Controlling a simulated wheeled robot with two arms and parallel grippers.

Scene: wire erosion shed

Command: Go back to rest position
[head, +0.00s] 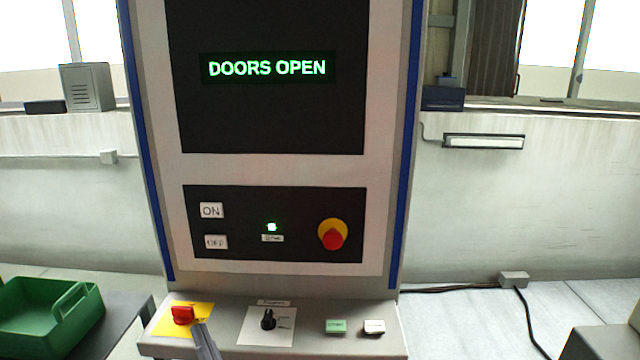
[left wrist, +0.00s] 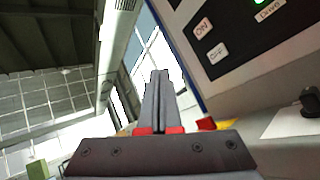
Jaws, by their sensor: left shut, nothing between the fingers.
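My left gripper (head: 206,344) shows at the bottom of the head view, in front of the console's sloped ledge, just below the red rotary switch (head: 183,315) on its yellow plate. In the left wrist view its two fingers (left wrist: 159,75) are together with nothing between them. From these views I cannot tell whether the fingertips touch the switch or the ledge. My right gripper is out of view.
The machine console (head: 282,172) stands ahead; its screen reads "DOORS OPEN". Its panel has ON and OFF buttons and a red emergency stop (head: 333,235). The ledge has a black knob (head: 268,320) and two buttons. A green crate (head: 48,314) is at left.

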